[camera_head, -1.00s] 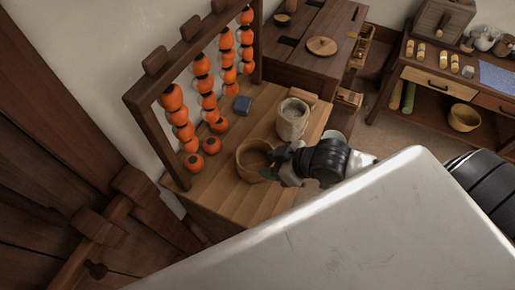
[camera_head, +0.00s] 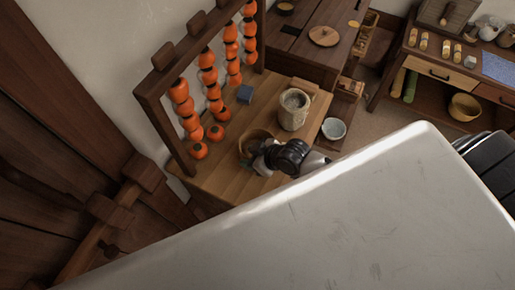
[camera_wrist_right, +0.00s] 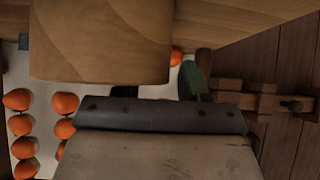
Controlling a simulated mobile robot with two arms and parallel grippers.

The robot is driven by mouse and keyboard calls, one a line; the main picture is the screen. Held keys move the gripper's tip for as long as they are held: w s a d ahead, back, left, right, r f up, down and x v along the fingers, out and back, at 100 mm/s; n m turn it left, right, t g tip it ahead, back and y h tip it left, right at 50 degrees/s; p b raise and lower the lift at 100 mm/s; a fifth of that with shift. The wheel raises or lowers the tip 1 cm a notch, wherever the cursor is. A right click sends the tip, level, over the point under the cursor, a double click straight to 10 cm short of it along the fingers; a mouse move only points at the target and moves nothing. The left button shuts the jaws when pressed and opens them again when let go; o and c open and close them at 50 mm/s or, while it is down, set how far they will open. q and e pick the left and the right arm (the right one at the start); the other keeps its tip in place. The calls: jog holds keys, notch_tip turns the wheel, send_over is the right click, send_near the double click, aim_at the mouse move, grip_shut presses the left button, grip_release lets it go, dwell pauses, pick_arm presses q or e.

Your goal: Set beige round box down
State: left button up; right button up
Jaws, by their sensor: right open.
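The beige round box (camera_head: 254,140), a tan wooden vessel with an open top, is at the front of the wooden bench (camera_head: 227,178). My right gripper (camera_head: 262,158) is open at its near side and hides part of it. In the right wrist view the box's wooden wall (camera_wrist_right: 100,40) fills the upper left, very close to the gripper. A dark green piece (camera_wrist_right: 193,78) shows beside it. I cannot tell whether the jaws touch the box, and its base is hidden. My left gripper is not in view.
A rack with strings of orange fruit (camera_head: 190,105) stands along the bench's left side. A mottled grey jar (camera_head: 293,110) and a small blue block (camera_head: 244,94) stand behind the box. A pale bowl (camera_head: 333,128) is to the right. Bare wood lies left of the box.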

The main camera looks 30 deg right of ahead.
jog(key=shift+w+a+f, duration=0.2)
jog(key=shift+w, duration=0.05)
jog(key=shift+s, duration=0.15)
jog(key=c, duration=0.3)
grip_shut()
jog(key=shift+r, duration=0.1)
jog(key=shift+r, duration=0.6)
notch_tip(320, 180, up, 2)
jog(key=shift+r+b, duration=0.25)
jog(key=shift+b, duration=0.5)
jog(key=s+d+f+b+v, duration=0.1)
jog(key=f+b+v, duration=0.1)
jog(key=v, duration=1.1)
jog(key=shift+s+d+r+b, duration=0.2)
jog(key=shift+d+b, duration=0.1)
jog(key=shift+b, duration=0.15)
